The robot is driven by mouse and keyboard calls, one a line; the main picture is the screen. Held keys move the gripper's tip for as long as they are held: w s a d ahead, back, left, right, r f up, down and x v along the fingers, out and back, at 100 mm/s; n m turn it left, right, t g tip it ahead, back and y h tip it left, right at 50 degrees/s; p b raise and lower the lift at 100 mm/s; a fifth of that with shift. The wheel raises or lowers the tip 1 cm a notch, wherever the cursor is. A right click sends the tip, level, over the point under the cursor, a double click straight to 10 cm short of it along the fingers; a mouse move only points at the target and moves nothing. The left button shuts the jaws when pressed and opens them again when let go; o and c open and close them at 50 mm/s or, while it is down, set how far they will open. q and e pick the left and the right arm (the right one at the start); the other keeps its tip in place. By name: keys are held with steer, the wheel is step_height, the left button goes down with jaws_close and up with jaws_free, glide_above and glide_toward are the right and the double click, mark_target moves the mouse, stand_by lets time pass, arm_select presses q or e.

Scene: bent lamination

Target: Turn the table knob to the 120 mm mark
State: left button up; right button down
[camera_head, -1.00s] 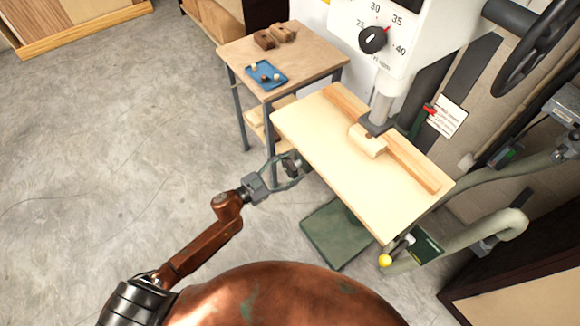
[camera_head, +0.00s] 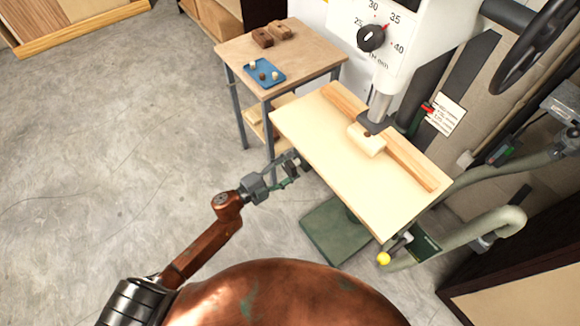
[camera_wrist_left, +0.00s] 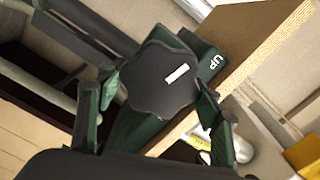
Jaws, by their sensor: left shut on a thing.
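The table knob (camera_wrist_left: 160,82) is a dark lobed disc with a white line on its face, in the left wrist view. My left gripper (camera_head: 292,167) is at the left side of the machine's pale wooden table (camera_head: 330,155), just below its edge in the head view. In the left wrist view its green-and-black fingers (camera_wrist_left: 160,95) sit on either side of the knob, shut on it. A green part with the word UP (camera_wrist_left: 214,62) is beside the knob. I cannot read a 120 mm mark in either view. My right gripper is not in view.
A wooden block (camera_head: 367,140) and a fence (camera_head: 405,160) are on the table under the machine's spindle. A dial (camera_head: 371,38) is on the white head. A side table (camera_head: 318,55) with a blue tray (camera_head: 252,68) stands behind. The floor at left is clear.

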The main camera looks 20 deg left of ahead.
arm_select(q)
steer(key=m, duration=0.1)
steer(key=r+m, duration=0.1)
steer(key=m, duration=0.1)
steer(key=shift+w+b, duration=0.15)
steer(key=shift+b, duration=0.25)
steer(key=m+b, duration=0.1)
steer(key=m, duration=0.2)
steer(key=shift+f+m, duration=0.15)
steer(key=shift+m, duration=0.15)
steer(key=m+b, duration=0.3)
steer(key=m, duration=0.1)
steer(key=shift+w+a+f+m, duration=0.1)
steer(key=shift+m, duration=0.3)
steer(key=shift+m+b, duration=0.45)
steer(key=shift+m, duration=0.45)
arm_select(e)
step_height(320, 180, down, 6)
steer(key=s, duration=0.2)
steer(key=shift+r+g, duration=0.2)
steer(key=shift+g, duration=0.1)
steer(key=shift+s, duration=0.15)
arm_select(q)
steer(key=o, duration=1.1)
steer(key=shift+s+d, duration=0.2)
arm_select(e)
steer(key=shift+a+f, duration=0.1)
arm_select(q)
steer(key=shift+a+f, duration=0.15)
steer(key=shift+f, duration=0.05)
